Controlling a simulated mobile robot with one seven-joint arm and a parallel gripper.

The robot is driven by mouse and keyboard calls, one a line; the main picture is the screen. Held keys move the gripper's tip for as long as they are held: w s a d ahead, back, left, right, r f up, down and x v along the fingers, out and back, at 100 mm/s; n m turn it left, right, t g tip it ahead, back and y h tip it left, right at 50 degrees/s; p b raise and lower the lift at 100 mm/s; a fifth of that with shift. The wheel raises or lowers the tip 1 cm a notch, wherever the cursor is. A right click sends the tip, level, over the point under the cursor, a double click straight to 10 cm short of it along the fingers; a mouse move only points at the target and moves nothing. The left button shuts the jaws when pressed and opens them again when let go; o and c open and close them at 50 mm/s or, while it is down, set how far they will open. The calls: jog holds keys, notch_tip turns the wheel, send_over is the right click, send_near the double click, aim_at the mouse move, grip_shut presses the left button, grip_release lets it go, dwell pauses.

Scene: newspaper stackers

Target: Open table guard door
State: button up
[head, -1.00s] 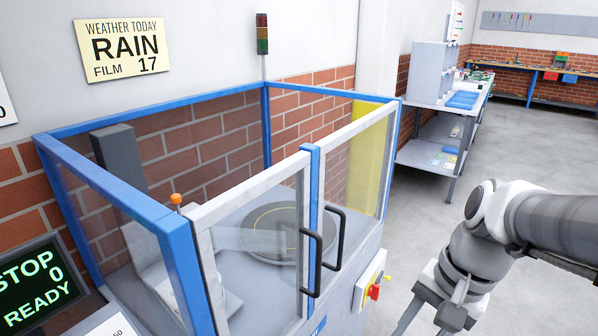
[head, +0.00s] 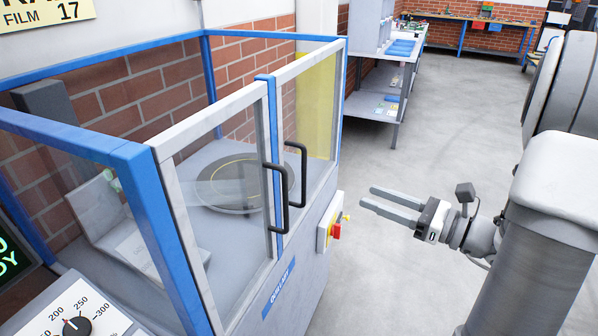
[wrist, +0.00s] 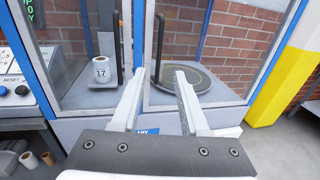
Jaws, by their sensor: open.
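The table guard is a blue-framed enclosure with clear panels. Its two white-framed doors, a near door (head: 210,122) and a far door (head: 310,62), meet at a blue middle post and look shut. Each carries a black bar handle: the near handle (head: 268,198) and the far handle (head: 302,176). A round turntable (head: 232,183) lies inside. My gripper (head: 367,197) is open and empty, to the right of the handles and apart from them. In the wrist view, the fingers (wrist: 158,72) point at the guard, with one handle (wrist: 119,48) and the other handle (wrist: 158,48) ahead.
A red and yellow switch (head: 337,230) juts from the guard's base below the handles. A dial panel (head: 75,322) is at the lower left. A yellow post (wrist: 285,85) stands right of the guard in the wrist view. The floor (head: 430,130) behind my gripper is clear.

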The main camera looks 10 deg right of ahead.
jog(key=b+x, duration=0.1)
jog(key=x, duration=1.6)
jog(key=shift+a, duration=0.15)
jog(key=shift+c, duration=0.2)
grip_shut()
dwell(0.5)
